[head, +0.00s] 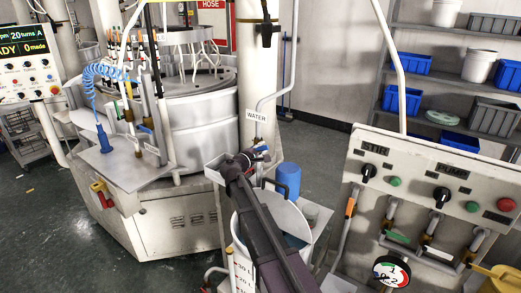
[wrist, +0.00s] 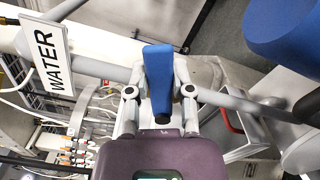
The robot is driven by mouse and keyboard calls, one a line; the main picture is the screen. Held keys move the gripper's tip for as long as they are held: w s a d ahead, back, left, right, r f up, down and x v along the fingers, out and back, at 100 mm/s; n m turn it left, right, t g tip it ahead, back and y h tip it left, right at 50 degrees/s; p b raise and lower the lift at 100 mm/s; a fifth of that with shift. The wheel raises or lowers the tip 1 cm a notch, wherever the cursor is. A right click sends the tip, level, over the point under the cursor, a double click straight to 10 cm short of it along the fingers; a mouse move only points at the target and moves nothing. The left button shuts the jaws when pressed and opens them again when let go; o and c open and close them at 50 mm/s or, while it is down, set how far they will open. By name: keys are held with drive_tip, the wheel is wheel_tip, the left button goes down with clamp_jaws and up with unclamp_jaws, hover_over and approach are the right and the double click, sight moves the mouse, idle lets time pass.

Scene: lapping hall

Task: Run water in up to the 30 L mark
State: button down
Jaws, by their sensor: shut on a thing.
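The WATER sign (head: 257,116) hangs on the pipe above the tap; it also shows in the wrist view (wrist: 49,60). My gripper (wrist: 159,92) is shut on the blue tap lever (wrist: 158,72), which sits between its two fingers. In the head view the gripper (head: 258,154) is at the tap, below the sign. The white tank (head: 239,240) stands below it, with litre marks (head: 243,267) on its front, partly hidden by my arm. A dark bluish patch (head: 293,241) shows inside the tank. I cannot tell the water level or whether water runs.
A blue container (head: 288,177) stands behind the tank. A control panel (head: 440,185) with knobs, buttons and a gauge (head: 391,271) is at the right. A large lapping machine (head: 195,120) fills the left. Shelves (head: 455,85) with bins stand at the back right.

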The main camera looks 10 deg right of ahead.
drive_tip(key=shift+r, duration=0.1)
drive_tip(key=shift+c, duration=2.4)
unclamp_jaws()
drive_tip(key=shift+w, duration=0.1)
drive_tip(key=v, duration=1.2)
